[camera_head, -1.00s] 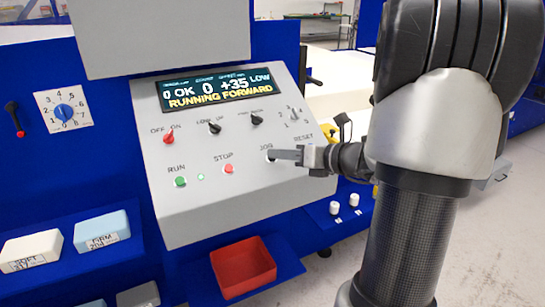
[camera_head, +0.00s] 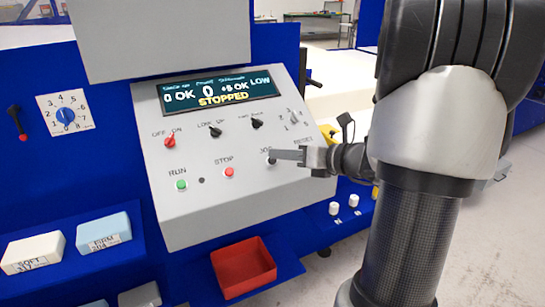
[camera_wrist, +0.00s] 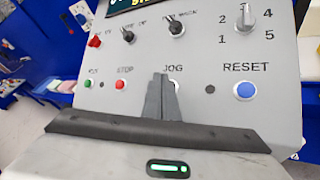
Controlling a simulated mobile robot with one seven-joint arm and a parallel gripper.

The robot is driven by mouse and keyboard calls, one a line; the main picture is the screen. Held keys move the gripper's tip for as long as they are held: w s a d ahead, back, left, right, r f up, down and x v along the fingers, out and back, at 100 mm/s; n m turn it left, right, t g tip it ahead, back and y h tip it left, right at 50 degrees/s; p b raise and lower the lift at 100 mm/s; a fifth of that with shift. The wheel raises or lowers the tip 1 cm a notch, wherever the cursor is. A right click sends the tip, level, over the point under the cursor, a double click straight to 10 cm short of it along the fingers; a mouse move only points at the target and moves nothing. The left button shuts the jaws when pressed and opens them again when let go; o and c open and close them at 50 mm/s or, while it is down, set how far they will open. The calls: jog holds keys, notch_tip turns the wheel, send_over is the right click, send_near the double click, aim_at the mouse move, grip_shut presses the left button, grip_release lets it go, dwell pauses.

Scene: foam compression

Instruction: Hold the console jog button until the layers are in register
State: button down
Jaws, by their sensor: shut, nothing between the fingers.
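The grey console (camera_head: 235,203) has a display (camera_head: 220,92) that reads "STOPPED" in yellow, with "+5 OK" above it. The dark jog button (camera_head: 270,161) shows only in part beside my fingertips in the head view. My gripper (camera_head: 277,155) is shut, with its tips at the jog button; I cannot tell whether they press it. In the wrist view my shut fingers (camera_wrist: 163,82) stand just below the JOG label (camera_wrist: 173,68) and hide the button. The small lamp (camera_head: 201,180) beside RUN is dark.
The green RUN button (camera_head: 181,184) and red STOP button (camera_head: 229,172) lie left of my gripper. The blue RESET button (camera_wrist: 245,91) lies to its right in the wrist view. A red tray (camera_head: 244,269) and foam blocks (camera_head: 104,232) sit below.

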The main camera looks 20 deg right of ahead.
jog(key=shift+s+r+p, duration=0.3)
jog(key=shift+r+p, duration=0.25)
jog(key=shift+r, duration=0.05)
jog(key=shift+s+r+p, duration=0.25)
jog(key=shift+r+p, duration=0.3)
jog(key=shift+r, duration=0.05)
jog(key=shift+s+r+p, duration=0.75)
jog(key=shift+r+p, duration=0.15)
jog(key=shift+r, duration=0.05)
